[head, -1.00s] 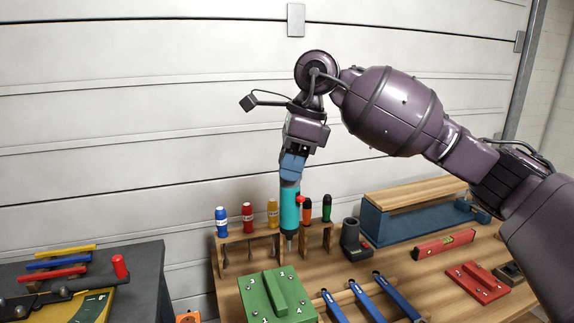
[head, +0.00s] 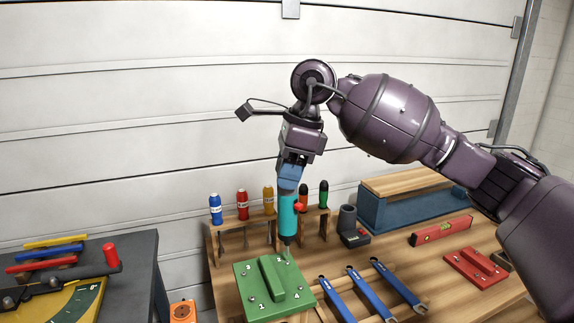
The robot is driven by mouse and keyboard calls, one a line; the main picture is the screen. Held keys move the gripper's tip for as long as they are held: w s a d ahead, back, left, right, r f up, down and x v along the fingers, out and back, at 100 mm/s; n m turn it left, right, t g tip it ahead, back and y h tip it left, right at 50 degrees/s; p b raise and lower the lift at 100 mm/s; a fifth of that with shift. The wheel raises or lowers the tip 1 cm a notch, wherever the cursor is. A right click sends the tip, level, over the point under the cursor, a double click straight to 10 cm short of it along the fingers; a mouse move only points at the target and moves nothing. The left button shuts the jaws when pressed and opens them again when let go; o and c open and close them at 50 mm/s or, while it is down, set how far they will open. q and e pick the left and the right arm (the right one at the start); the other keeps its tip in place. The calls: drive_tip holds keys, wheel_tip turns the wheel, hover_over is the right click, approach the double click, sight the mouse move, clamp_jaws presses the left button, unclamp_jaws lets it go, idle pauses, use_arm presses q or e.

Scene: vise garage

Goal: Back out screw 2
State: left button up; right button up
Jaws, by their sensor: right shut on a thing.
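My right gripper (head: 291,178) is shut on a teal power driver (head: 287,215) with a red trigger and holds it nearly upright, bit down. The driver hangs above the far right corner of a green block (head: 243,275), which has a raised bar and corners numbered 1 to 4. The bit comes down at the corner by the number 2, where screw 2 is. I cannot tell whether the bit touches the screw, as the spot is small and partly covered. My left gripper is not in view.
A wooden rack (head: 231,222) with several coloured screwdrivers stands behind the driver. Several blue wrenches (head: 398,285) lie to the right of the block. A dark cup-shaped device (head: 348,224), a red level (head: 441,230) and a red block (head: 468,274) are further right.

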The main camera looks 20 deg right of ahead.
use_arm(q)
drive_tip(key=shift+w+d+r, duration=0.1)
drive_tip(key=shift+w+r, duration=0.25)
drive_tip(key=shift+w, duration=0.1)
use_arm(e)
drive_tip(key=shift+f, duration=0.55)
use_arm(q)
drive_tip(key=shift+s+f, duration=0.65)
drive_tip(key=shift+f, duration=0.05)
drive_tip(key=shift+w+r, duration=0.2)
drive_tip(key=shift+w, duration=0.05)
